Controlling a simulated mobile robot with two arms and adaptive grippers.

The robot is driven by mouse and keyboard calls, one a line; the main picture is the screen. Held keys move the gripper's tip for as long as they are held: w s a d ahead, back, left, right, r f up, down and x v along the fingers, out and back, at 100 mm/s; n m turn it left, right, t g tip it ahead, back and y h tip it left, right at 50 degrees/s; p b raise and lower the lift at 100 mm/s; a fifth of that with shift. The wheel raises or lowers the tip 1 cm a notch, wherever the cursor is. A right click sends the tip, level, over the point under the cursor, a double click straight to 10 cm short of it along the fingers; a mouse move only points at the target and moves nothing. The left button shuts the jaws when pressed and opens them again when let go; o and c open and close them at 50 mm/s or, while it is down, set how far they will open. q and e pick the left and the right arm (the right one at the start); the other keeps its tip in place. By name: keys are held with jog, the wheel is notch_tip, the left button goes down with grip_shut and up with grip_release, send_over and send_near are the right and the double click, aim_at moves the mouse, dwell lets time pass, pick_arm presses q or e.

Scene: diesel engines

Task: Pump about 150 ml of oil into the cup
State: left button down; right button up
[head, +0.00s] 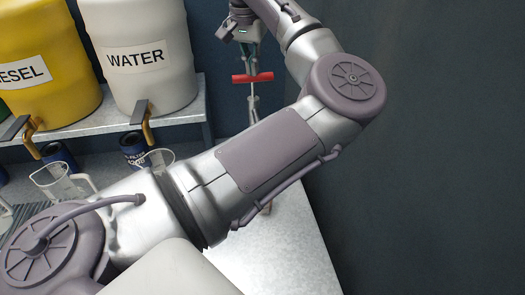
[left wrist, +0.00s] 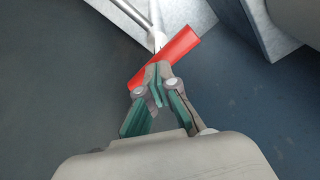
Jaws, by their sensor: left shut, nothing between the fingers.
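A red pump handle (head: 252,78) sits crosswise on top of a thin metal rod (head: 254,102) in the head view. My left gripper (head: 252,70) is just above the handle with its fingers shut and nothing between them. In the left wrist view, the fingertips (left wrist: 158,68) overlap the middle of the red handle (left wrist: 178,52); whether they touch it I cannot tell. A clear cup with a handle (head: 62,182) stands at the left, and another clear vessel (head: 158,156) is partly hidden behind my arm. The pump's lower part is mostly hidden by my arm. My right gripper is out of view.
A yellow diesel barrel (head: 45,45) and a white water barrel (head: 150,85), each with a brass tap, stand on a metal shelf (head: 190,112). Dark blue cans (head: 134,146) stand below. A dark wall fills the right. The bench (head: 295,240) is bare at its right end.

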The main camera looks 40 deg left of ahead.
pick_arm(q)
jog(key=shift+r+p, duration=2.55)
jog(key=shift+r, duration=1.15)
jog(key=shift+f, duration=0.1)
jog(key=shift+f, duration=0.15)
jog(key=shift+f+b, duration=1.5)
jog(key=shift+f, duration=0.35)
jog(key=shift+f+b, duration=0.55)
jog(key=shift+f, duration=0.2)
jog(key=shift+r, duration=0.1)
jog(key=shift+r+p, duration=2.1)
jog(key=shift+r, duration=0.65)
